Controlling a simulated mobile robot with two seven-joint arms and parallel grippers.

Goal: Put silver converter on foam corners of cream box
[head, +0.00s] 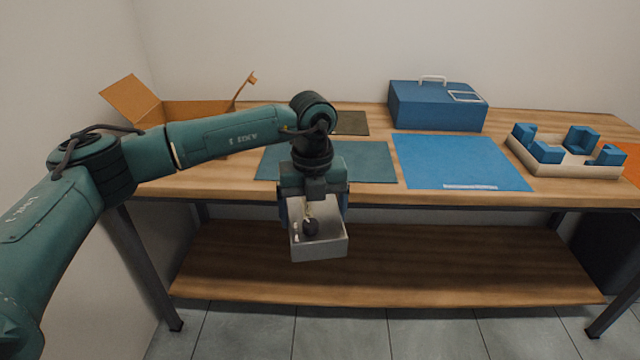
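The silver converter (337,247), a small box-shaped unit with a dark round knob and small light-coloured parts on its face, hangs in front of the table's front edge. My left gripper (316,212) points down and has its fingers on both sides of the converter, shut on it. The cream box (562,168) is an open, low tray on the right of the table. It has blue foam corners (583,139) standing in it. The converter is well to the left of the cream box and apart from it. My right gripper is out of view.
A blue case (438,106) with a white handle stands at the back. A bright blue mat (455,161) and a dark teal mat (372,162) lie on the table (222,178). An open cardboard box (135,100) stands at the back left. An orange item (632,163) shows at the right edge.

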